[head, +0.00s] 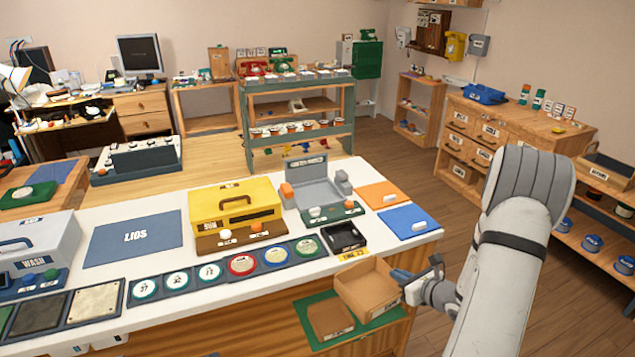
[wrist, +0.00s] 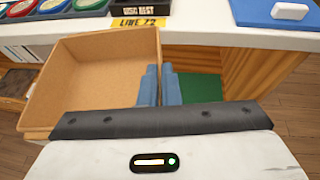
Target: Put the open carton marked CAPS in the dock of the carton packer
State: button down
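An open brown cardboard carton (head: 366,296) is at the front edge of the white counter, over a green mat. It also fills the left of the wrist view (wrist: 95,80), empty inside. I cannot read a CAPS mark on it. My gripper (head: 405,277) is at its right side. In the wrist view the two blue-grey fingers (wrist: 161,86) are close together with the carton's right wall between them. Whether the carton is lifted off the mat I cannot tell.
A second brown carton (head: 331,319) is beside the first on the green mat (head: 375,324). A black tray (head: 345,237) and a yellow LINE 72 label (head: 353,255) are at the counter edge. A yellow machine (head: 234,203), several round dishes and orange and blue boards (head: 408,220) fill the counter.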

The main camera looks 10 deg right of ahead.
notch_tip(320, 180, up, 3)
jog(key=shift+f+p, duration=0.1)
jog(key=shift+p, duration=0.85)
jog(key=w+a+r+m+h, duration=0.1)
jog(key=w+a+r, duration=0.2)
jog(key=w+r, duration=0.4)
jog(key=w+a+r+m+h, duration=0.1)
jog(key=w+a+r, duration=0.2)
jog(key=w+r, duration=0.4)
notch_tip(320, 180, up, 5)
jog(key=shift+w+a+f+t+b, duration=0.1)
jog(key=shift+w+a+t+b, duration=0.05)
jog(key=shift+w+t+b, duration=0.2)
